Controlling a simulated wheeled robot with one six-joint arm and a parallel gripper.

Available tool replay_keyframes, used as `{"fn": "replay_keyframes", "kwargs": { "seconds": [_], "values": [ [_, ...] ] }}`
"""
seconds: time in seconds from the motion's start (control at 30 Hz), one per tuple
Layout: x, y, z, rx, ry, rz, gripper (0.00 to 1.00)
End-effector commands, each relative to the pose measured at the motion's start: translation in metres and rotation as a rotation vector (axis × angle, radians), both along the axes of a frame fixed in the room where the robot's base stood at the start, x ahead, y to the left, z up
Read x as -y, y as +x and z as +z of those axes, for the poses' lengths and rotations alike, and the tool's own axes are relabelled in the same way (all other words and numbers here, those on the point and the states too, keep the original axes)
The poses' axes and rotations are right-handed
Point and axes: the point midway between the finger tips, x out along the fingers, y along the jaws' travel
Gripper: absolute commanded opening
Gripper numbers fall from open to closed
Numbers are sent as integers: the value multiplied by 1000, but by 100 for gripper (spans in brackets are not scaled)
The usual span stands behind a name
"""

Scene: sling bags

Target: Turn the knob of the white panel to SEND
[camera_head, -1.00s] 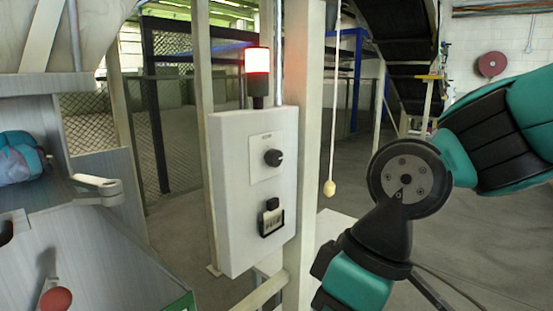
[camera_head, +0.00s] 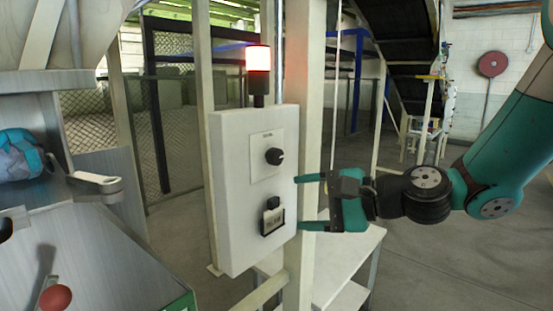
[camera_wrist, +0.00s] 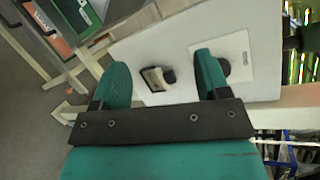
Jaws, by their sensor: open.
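The white panel (camera_head: 232,222) stands upright on a post in the head view. Its black round knob (camera_head: 274,156) sits on a pale label plate in the upper half; the lettering is too small to read. A black holder (camera_head: 272,222) with a small switch or tag is below it. My gripper (camera_head: 309,202) is open and empty at the panel's right edge, its two fingers one above the other and pointing left. In the wrist view the panel (camera_wrist: 185,40) lies beyond my open fingers (camera_wrist: 160,72). The knob (camera_wrist: 224,67) is partly hidden behind the right finger.
A lit red-and-white lamp (camera_head: 258,62) stands atop the panel. A grey counter at left holds a blue bag (camera_head: 20,156), a lever (camera_head: 96,182) and a red ball-topped stick (camera_head: 56,297). A pale table (camera_head: 345,262) stands below my gripper. Open floor lies at right.

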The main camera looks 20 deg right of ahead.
Motion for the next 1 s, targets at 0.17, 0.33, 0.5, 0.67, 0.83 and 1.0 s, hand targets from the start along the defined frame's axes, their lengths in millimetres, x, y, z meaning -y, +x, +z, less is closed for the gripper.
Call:
{"fn": "replay_keyframes", "kwargs": {
  "seconds": [0.17,0.33,0.5,0.67,0.83,1.0],
  "values": [
    [76,34,18,-66,378,-318,69],
    [91,44,26,-77,475,-382,69],
    [76,65,30,-80,473,-376,69],
    [57,96,30,-78,467,-373,69],
    [38,131,30,-75,466,-373,69],
    [20,161,29,-75,465,-375,69]
  ]
}}
